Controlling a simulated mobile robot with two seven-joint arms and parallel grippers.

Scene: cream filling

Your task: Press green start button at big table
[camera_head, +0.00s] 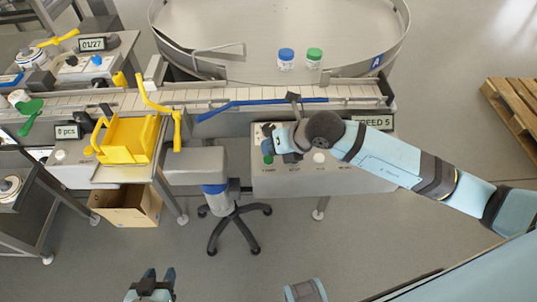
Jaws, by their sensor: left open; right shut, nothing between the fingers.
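The green start button (268,160) is at the left end of a light control panel (345,182) below the conveyor, in front of the big round table (250,22). My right arm reaches in from the right over this panel. Its gripper (274,143) is shut and empty, just above the green button in the picture. I cannot tell whether its fingertips touch the button. My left gripper (152,284) is open and empty at the bottom edge, well away from the panel.
A white button (319,157) sits further right on the panel. A blue-capped jar (286,59) and a green-capped jar (314,58) stand on the round table. A yellow bin (128,138) and a stool (230,215) are to the left. A pallet (515,110) lies far right.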

